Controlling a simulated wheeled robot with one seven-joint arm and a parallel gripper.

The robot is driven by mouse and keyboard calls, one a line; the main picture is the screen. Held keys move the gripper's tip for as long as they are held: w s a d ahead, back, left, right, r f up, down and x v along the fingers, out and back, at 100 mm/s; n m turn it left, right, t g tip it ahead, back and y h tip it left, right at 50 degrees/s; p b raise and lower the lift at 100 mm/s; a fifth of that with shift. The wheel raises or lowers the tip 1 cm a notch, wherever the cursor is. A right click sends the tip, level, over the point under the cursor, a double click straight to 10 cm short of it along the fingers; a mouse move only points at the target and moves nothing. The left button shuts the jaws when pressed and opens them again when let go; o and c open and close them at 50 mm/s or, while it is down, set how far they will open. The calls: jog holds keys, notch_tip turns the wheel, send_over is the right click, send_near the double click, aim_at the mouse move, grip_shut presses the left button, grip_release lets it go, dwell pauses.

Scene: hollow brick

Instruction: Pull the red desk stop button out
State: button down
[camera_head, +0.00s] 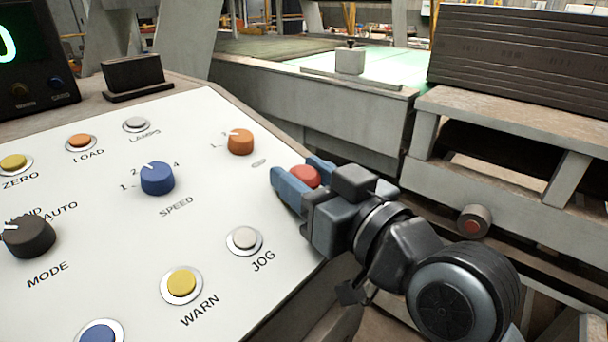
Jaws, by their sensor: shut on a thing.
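The red desk stop button (305,176) is at the right edge of the white sloping control panel (215,235). Its round red cap shows between the blue fingers of my gripper (298,177). My gripper reaches in from the right and is shut on the cap, one finger on the near left side and one on the far side. The button's stem and base are hidden behind the near finger, so I cannot tell how far out it stands.
An orange knob (241,141) and a white JOG button (244,240) are closest to my gripper on the panel. A blue SPEED knob (157,178) and a yellow WARN button (181,283) lie further left. A concrete-coloured frame (510,120) with another red button (473,222) stands at right.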

jog(key=shift+s+d+r, duration=0.1)
jog(key=shift+r, duration=0.5)
jog(key=c, duration=0.6)
grip_release()
jog(key=shift+s+d+f, duration=0.1)
jog(key=b+v, duration=0.1)
jog(key=v, duration=0.6)
jog(key=shift+s+d, duration=0.15)
jog(key=shift+s, duration=0.05)
